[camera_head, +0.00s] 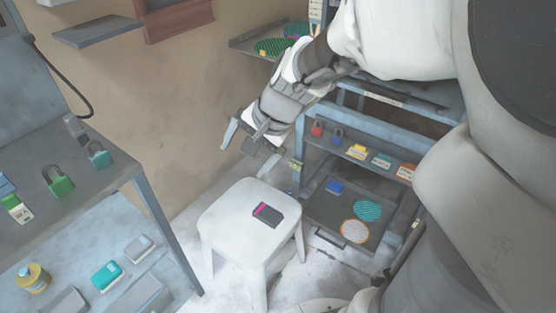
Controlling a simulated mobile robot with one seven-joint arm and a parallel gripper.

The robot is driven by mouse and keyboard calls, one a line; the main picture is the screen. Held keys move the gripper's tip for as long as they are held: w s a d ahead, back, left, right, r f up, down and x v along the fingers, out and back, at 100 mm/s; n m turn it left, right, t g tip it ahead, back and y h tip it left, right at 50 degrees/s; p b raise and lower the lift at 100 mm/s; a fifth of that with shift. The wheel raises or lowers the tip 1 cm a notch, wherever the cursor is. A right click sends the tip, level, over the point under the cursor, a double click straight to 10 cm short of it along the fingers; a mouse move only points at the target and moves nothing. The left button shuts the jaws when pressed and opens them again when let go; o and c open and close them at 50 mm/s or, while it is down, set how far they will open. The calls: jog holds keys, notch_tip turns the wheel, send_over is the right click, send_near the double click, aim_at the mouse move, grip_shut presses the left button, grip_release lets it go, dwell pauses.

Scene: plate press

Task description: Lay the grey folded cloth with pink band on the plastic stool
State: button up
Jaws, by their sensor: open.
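The grey folded cloth with a pink band (271,217) lies flat on the seat of the white plastic stool (228,222), a little right of the seat's middle. The stool stands upright on the floor. My gripper (249,162) is open and empty. It is above and behind the stool's seat in the picture, apart from the cloth. Nothing hides the cloth.
At the left, a grey bench (112,174) holds padlocks, with more items on its lower shelf. At the right, a rack (345,155) carries padlocks and small boxes, and its low tray (320,213) holds round patterned discs. Little floor shows between stool and rack.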

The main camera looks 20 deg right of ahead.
jog(key=s+d+r+n+h, duration=0.1)
jog(key=s+r+n, duration=0.1)
jog(key=s, duration=0.3)
jog(key=s+r+n+h, duration=0.1)
jog(key=s+r+n, duration=0.1)
jog(key=s+n, duration=0.2)
jog(key=s+d+r+n+t+h, duration=0.1)
jog(key=s+r+n, duration=0.1)
jog(key=s, duration=0.4)
jog(key=shift+d+r+n+h, duration=0.25)
jog(key=shift+d+n+h, duration=0.1)
jog(key=shift+n, duration=0.45)
jog(key=shift+r, duration=0.15)
notch_tip(320, 180, up, 18)
jog(key=p, duration=1.8)
jog(key=shift+r+p, duration=0.2)
jog(key=shift+p, duration=0.15)
